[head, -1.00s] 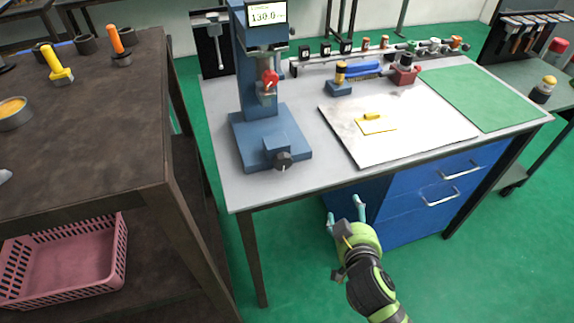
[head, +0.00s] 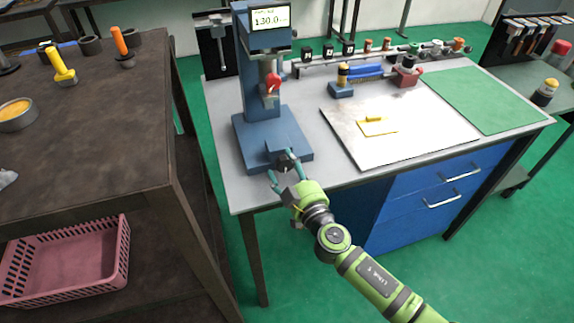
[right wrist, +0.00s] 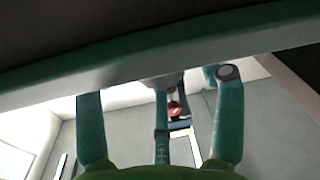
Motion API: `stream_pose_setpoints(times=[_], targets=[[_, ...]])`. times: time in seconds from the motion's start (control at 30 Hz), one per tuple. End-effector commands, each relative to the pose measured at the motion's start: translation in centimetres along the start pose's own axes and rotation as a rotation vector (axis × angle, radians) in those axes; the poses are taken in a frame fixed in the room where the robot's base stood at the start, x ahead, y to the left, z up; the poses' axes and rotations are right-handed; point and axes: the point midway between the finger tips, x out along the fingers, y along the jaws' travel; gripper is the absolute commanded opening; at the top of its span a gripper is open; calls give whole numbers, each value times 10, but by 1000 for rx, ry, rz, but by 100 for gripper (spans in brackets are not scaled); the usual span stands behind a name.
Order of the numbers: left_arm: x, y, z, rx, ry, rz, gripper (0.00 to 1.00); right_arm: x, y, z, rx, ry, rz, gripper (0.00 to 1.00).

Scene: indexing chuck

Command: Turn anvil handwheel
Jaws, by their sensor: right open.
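The blue stand (head: 246,90) with a lit display (head: 270,18) stands at the left end of the grey workbench. Its anvil handwheel, a small dark knob (head: 287,160), is at the front of the blue base. My right gripper (head: 286,175) is open at the knob, its teal fingertips to either side of it in the head view. I cannot tell whether they touch it. The right wrist view shows my teal fingers spread apart (right wrist: 160,105), with a pale edge across their tips; I cannot make out the knob there. My left gripper is not in view.
A white plate (head: 420,130) with a yellow piece (head: 376,127) and a green mat (head: 485,98) lie on the bench to the right. A rack of small tools (head: 380,48) runs along the back. A brown table (head: 90,130) stands close on the left.

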Motion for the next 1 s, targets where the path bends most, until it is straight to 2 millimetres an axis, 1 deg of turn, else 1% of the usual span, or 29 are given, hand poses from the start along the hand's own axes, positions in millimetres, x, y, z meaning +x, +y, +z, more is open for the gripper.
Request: stream_pose_setpoints(times=[0.1,0.33,0.37,0.4,0.47,0.5,0.8,1.0], targets=[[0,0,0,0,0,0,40,5,0,0,0,0,0,69],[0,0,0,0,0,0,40,5,0,0,1,0,0,69],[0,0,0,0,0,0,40,5,0,0,1,0,0,57],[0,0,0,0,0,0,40,5,0,0,1,0,0,41],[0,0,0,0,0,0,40,5,0,0,0,0,0,17],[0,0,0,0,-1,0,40,5,0,0,0,0,0,14],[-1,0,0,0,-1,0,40,6,0,-2,-11,3,0,13],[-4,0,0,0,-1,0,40,6,0,-4,-81,-2,-1,13]])
